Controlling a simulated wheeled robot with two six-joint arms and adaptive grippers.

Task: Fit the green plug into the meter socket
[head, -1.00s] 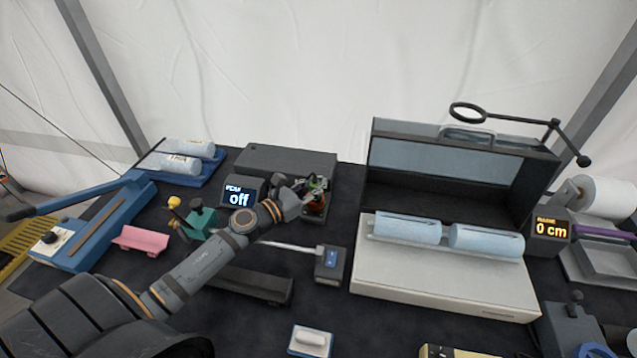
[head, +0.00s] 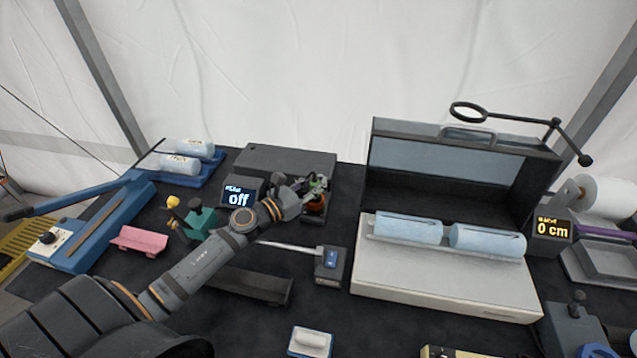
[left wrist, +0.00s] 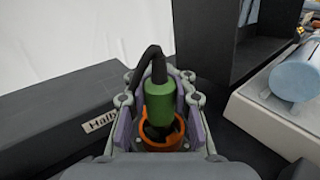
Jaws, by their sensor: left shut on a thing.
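My left gripper (head: 315,187) is shut on the green plug (left wrist: 161,106), which is upright with a black cable bending off its top in the left wrist view. The orange ring of the socket (left wrist: 177,138) lies directly under and around the plug's lower end. The orange ring also shows below the gripper in the head view (head: 314,204). The fingers and plug hide the socket's opening, so I cannot tell how deep the plug sits. My right gripper is not in view.
A dark box (head: 285,160) stands behind the gripper. An open case (head: 460,170) and a pale tray with blue rolls (head: 445,285) are to the right. A switch box (head: 331,262) and a teal block (head: 201,222) are near my left arm.

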